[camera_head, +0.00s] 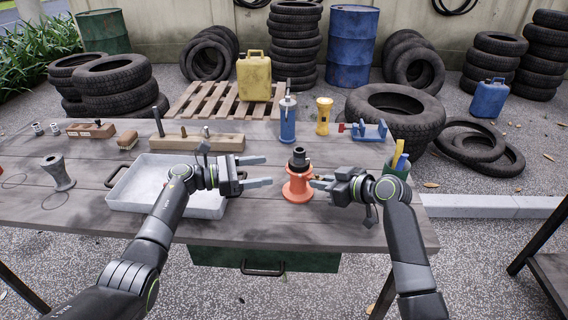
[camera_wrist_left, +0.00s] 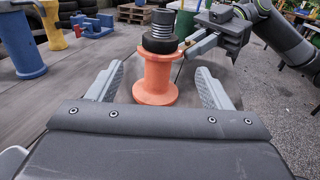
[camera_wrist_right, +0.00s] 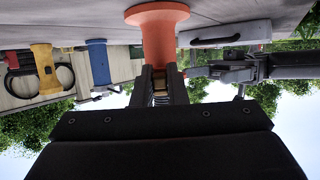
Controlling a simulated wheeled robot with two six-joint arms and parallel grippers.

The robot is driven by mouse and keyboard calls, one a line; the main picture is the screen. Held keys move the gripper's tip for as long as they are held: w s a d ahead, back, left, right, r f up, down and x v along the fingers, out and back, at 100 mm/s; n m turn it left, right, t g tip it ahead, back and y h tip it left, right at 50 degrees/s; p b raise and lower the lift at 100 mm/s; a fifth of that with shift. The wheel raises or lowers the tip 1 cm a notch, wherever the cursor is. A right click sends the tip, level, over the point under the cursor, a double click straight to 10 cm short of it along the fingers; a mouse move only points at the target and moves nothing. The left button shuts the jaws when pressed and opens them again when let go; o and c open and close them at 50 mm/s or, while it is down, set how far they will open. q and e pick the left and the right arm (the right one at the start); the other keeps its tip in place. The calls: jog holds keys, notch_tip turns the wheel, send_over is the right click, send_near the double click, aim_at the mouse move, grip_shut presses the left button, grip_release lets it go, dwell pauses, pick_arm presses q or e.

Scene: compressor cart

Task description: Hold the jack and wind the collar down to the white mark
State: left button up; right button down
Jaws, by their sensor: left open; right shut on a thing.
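The orange jack (camera_head: 298,187) stands upright on the table, with a flared base and a dark threaded post on top. A black collar (camera_wrist_left: 160,44) sits around the post just above the orange body. I cannot make out the white mark. My left gripper (camera_head: 268,171) is open and empty, left of the jack. In the left wrist view the jack (camera_wrist_left: 157,78) is centred beyond its fingertips.
A grey tray (camera_head: 125,205) lies under my left arm. A blue cylinder (camera_head: 288,120), a yellow part (camera_head: 324,115) and a blue vise-like part (camera_head: 370,131) stand behind the jack. A wooden block (camera_head: 190,141) is at the back left. A green cup (camera_head: 398,165) stands right.

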aim_at(300, 163)
pick_arm(q)
jog(key=shift+s+d+f+n+t+y, duration=0.4)
jog(key=shift+s+d+n+t, duration=0.1)
jog(key=shift+s+n+t, duration=0.15)
jog(key=shift+s+d+n+t+y, duration=0.2)
jog(key=shift+n+t+y, duration=0.1)
jog(key=shift+t, duration=0.25)
jog(key=w+d+t, duration=0.1)
jog(key=d, duration=0.2)
jog(key=w+d+r+n+t, duration=0.1)
jog(key=w+d, duration=0.1)
jog(key=d, duration=0.1)
jog(key=w+d+n+t+y, duration=0.1)
jog(key=w+d, duration=0.1)
jog(key=d, duration=0.1)
jog(key=shift+d+r, duration=0.2)
jog(key=shift+r, duration=0.1)
jog(key=shift+c, duration=0.4)
jog(key=c, duration=0.9)
jog(key=shift+f+m+g+h, duration=0.15)
jog(key=shift+m+g+h, duration=0.95)
jog(key=shift+m+g, duration=1)
jog(key=shift+m+g+h, duration=0.25)
jog(key=shift+g+h, duration=0.15)
jog(key=shift+g, duration=0.8)
